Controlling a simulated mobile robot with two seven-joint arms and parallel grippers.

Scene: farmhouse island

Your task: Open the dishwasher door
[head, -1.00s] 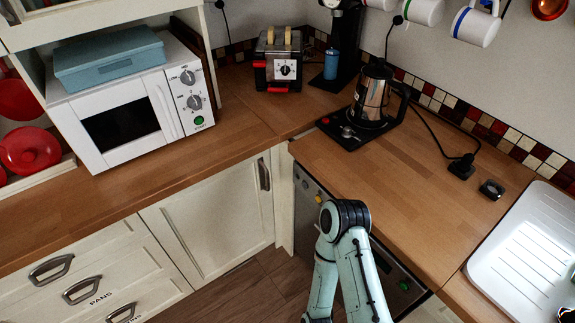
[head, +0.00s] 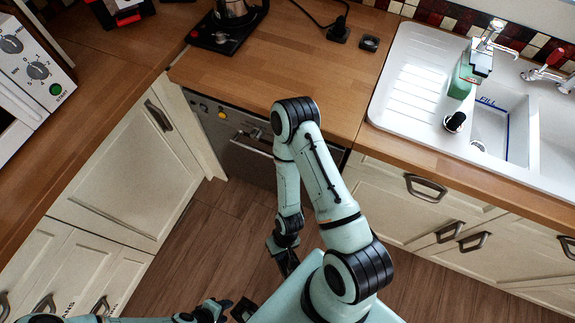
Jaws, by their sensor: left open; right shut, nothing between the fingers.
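The dishwasher (head: 213,131) is under the worktop in the middle of the head view. It has a stainless steel front with a control strip along its top and a bar handle (head: 250,147) below that. Its door looks closed, and my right arm covers part of the front. My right gripper (head: 287,263) is shut and empty, low in front of the dishwasher and apart from its handle. My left gripper (head: 242,309) is open and empty near the bottom edge of the view, further from the dishwasher.
Cream cupboards (head: 130,172) meet the dishwasher's left side at the corner. Drawers (head: 425,190) stand to its right under the white sink (head: 405,85). A kettle (head: 238,12) stands on the wooden worktop (head: 290,55). The wooden floor (head: 190,235) in front is clear.

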